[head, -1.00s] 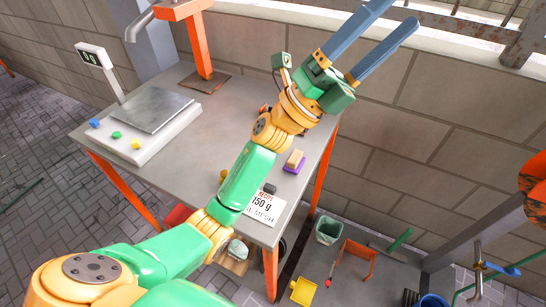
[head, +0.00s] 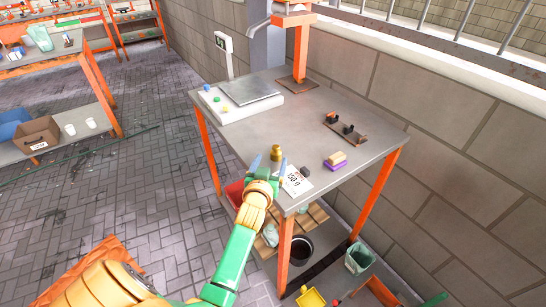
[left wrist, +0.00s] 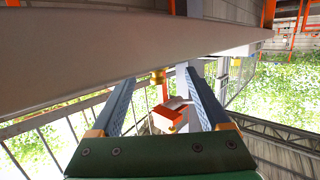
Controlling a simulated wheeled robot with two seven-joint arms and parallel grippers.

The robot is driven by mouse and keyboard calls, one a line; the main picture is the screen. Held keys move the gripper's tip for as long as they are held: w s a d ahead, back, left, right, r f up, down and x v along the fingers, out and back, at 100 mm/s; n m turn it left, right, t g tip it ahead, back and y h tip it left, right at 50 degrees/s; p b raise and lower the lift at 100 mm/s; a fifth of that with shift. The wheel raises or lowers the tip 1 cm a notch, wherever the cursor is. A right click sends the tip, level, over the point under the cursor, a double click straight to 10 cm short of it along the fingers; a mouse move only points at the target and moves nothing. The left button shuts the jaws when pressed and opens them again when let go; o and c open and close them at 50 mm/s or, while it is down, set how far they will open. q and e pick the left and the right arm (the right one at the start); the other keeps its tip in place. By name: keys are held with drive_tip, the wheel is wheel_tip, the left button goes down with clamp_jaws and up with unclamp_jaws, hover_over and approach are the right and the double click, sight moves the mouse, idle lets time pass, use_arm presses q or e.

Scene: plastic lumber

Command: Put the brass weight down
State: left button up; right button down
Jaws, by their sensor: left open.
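The brass weight (head: 277,152) stands upright on the grey table (head: 300,128), near its front edge. My left gripper (head: 269,163) is open, its two blue fingers pointing toward the weight from the front edge. In the left wrist view, the weight (left wrist: 158,76) shows small between the spread fingers (left wrist: 160,76), apart from both and seemingly just beyond their tips. Nothing is held in this gripper. My right gripper is in neither view.
A scale (head: 249,89) with small coloured blocks stands at the back left. A white 150 g card (head: 296,181) lies right of the gripper. A purple-and-tan block (head: 336,160) and a rack with dark pieces (head: 345,129) lie further right. The table's middle is clear.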

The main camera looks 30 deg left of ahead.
sight(274, 157)
use_arm(q)
drive_tip(key=x, duration=0.4)
drive_tip(key=shift+w+d+f+b, duration=0.1)
drive_tip(key=shift+w+f+b, duration=0.2)
drive_tip(key=shift+w+b, duration=0.1)
drive_tip(key=shift+w, duration=0.5)
drive_tip(key=shift+r, duration=0.1)
clamp_jaws()
